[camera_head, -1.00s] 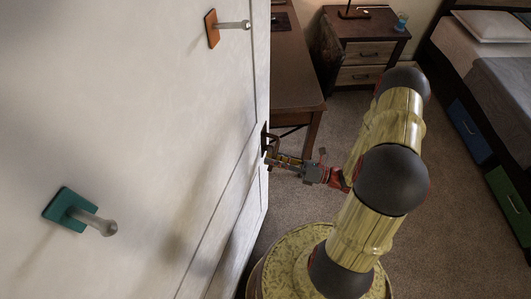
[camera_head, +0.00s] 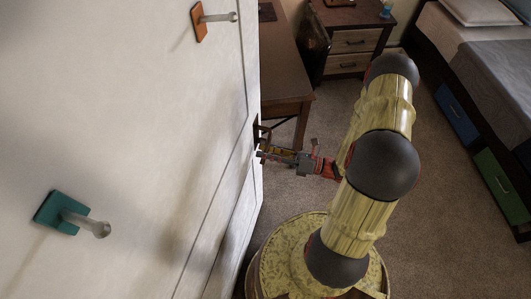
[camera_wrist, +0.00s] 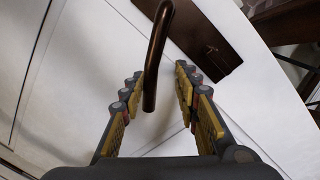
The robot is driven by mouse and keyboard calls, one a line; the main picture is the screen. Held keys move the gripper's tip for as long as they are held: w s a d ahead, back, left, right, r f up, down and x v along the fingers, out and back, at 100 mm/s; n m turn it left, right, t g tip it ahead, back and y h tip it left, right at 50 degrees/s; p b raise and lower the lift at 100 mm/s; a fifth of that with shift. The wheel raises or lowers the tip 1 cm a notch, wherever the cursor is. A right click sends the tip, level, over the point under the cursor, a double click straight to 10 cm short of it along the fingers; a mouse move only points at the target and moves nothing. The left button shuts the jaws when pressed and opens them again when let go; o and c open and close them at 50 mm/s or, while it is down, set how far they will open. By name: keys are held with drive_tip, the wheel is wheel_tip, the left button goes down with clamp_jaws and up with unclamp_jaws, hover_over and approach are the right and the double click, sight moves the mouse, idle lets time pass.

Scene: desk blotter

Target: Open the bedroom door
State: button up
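The white door (camera_head: 110,130) fills the left of the head view, its edge running down the middle. Its dark bronze lever handle (camera_head: 262,133) is by that edge, partly hidden by my gripper (camera_head: 262,153). In the wrist view, the curved handle (camera_wrist: 154,65) hangs between the two spread fingers of my gripper (camera_wrist: 160,80). White shows between the lever and the right finger; the lever's tip is close to the left finger, and I cannot tell whether they touch. The dark handle plate (camera_wrist: 212,52) lies behind the right finger.
An orange hook (camera_head: 200,22) and a teal hook (camera_head: 62,212) stick out from the door. Beyond its edge are a brown desk (camera_head: 283,75), a nightstand (camera_head: 350,42) and a bed (camera_head: 485,60). Carpet (camera_head: 430,225) is open at right.

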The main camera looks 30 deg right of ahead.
drive_tip(key=shift+d, duration=0.1)
drive_tip(key=v, duration=1.1)
drive_tip(key=shift+s+d, duration=0.3)
drive_tip(key=shift+c, duration=0.3)
